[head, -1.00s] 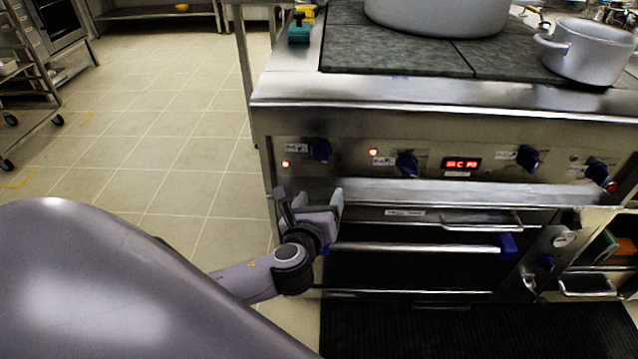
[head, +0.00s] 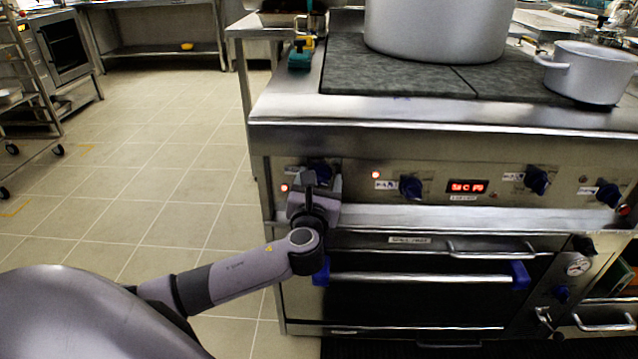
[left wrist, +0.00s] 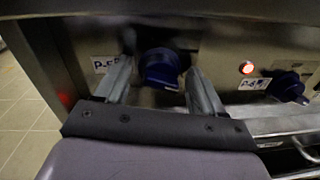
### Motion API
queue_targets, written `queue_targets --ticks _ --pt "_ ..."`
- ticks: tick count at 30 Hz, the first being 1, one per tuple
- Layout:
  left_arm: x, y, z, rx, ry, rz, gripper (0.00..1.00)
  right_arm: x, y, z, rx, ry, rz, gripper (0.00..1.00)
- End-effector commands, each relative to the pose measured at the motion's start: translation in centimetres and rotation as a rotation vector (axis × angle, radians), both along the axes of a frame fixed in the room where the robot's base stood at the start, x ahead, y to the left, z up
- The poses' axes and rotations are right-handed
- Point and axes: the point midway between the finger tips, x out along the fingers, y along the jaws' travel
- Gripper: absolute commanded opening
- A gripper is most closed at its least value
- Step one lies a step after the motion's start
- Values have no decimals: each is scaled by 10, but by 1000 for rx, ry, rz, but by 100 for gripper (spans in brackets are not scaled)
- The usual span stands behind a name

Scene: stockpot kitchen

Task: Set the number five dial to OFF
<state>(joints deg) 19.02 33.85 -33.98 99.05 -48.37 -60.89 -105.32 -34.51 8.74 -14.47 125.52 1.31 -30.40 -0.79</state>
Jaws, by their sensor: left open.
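The leftmost dial (head: 321,168) on the stove's front panel is a dark blue knob, partly hidden behind my left gripper (head: 320,182) in the head view. In the left wrist view this dial (left wrist: 160,68) sits between the two open fingers of my left gripper (left wrist: 161,76), with a label (left wrist: 104,63) that seems to start "P-5" to its left. The fingers stand on either side of the dial; I cannot tell whether they touch it. The dial's pointer position is not readable. My right gripper is not in view.
Other blue dials (head: 411,187) run along the panel to the right, with a red display (head: 467,186) between. A steel ledge (head: 430,217) juts out just below. A large pot (head: 437,30) and a smaller pot (head: 588,73) stand on top. Open floor lies left.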

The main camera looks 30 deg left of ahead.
Motion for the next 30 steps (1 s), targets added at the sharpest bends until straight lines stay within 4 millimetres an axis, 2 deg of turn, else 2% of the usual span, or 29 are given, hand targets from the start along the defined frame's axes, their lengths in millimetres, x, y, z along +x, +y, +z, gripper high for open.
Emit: queue_targets --ticks 5,6,10,11,22,30 --pt "0 0 0 -1 1 -1 69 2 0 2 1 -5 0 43" --pt "0 0 0 -1 1 -1 62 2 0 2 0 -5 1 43" --pt "0 0 0 -1 0 0 20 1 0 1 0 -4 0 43" --pt "0 0 0 -1 0 0 14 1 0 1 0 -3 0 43" --pt "0 0 0 -41 -23 0 15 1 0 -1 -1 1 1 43" --pt "-1 0 -1 -190 -112 1 15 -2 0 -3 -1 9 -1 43"
